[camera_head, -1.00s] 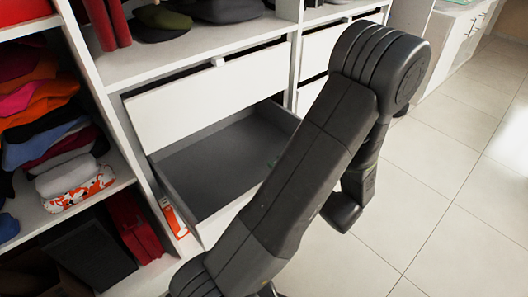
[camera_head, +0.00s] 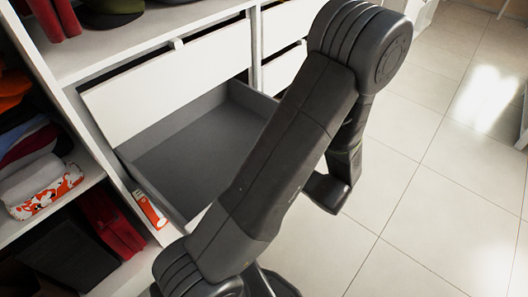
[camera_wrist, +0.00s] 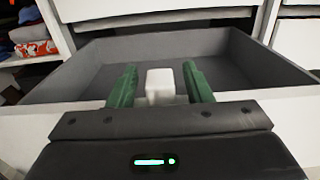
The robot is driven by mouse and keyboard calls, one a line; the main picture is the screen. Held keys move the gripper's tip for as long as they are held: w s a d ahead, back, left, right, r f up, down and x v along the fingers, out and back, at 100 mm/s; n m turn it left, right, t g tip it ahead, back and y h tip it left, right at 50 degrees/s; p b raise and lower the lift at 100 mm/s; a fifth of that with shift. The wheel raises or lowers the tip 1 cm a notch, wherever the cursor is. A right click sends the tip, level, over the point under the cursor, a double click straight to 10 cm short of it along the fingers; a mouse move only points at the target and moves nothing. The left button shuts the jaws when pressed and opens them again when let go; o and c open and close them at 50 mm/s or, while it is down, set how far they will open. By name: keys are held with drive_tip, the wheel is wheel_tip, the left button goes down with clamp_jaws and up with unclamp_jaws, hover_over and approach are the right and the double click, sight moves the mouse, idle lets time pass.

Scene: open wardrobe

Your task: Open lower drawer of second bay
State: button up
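The lower drawer (camera_head: 190,158) is pulled well out, with an empty grey inside. In the wrist view the open drawer (camera_wrist: 262,62) fills the background. Its white handle knob (camera_wrist: 160,84) stands between the two green fingers of my gripper (camera_wrist: 161,68). A gap shows on each side of the knob, so my gripper is open around or just before it; contact is not visible. In the head view my arm hides my fingers and most of the drawer's front.
A shut white upper drawer (camera_head: 165,88) sits directly above. Shelves with folded clothes (camera_head: 40,185) stand at left, with a red-and-white box (camera_head: 150,208) beside the open drawer. More white drawers (camera_head: 285,35) are at right. The tiled floor (camera_head: 430,150) at right is clear.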

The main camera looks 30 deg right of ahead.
drive_tip(key=shift+s, duration=0.1)
drive_tip(key=v, duration=1.3)
drive_tip(key=shift+s, duration=0.35)
drive_tip(key=shift+w, duration=0.15)
drive_tip(key=x, duration=1.4)
drive_tip(key=shift+d, duration=0.1)
drive_tip(key=shift+x, duration=1.5)
idle(0.4)
